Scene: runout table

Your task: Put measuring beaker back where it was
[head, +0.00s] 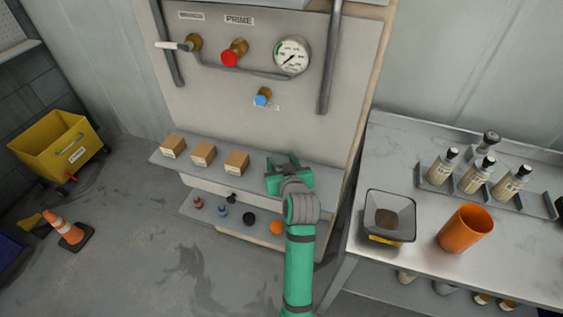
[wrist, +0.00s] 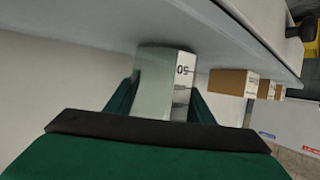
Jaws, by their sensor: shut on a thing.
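The measuring beaker (wrist: 158,85) is pale and translucent, with a white label strip reading 50 that appears upside down in the wrist view. My gripper (head: 284,163) is shut on it, one green finger on each side. In the head view my gripper is over the right end of the grey upper shelf (head: 232,182), right of the cardboard boxes; the beaker is not distinguishable there. In the wrist view the beaker overlaps the shelf (wrist: 225,62). I cannot tell whether it touches the shelf.
Three cardboard boxes (head: 204,153) stand along the shelf to the left. Small coloured caps (head: 223,211) sit on the lower shelf. A panel gauge (head: 292,55) and blue valve (head: 263,96) are above. The right bench holds a square hopper (head: 390,214), orange cup (head: 466,229) and bottles (head: 477,174).

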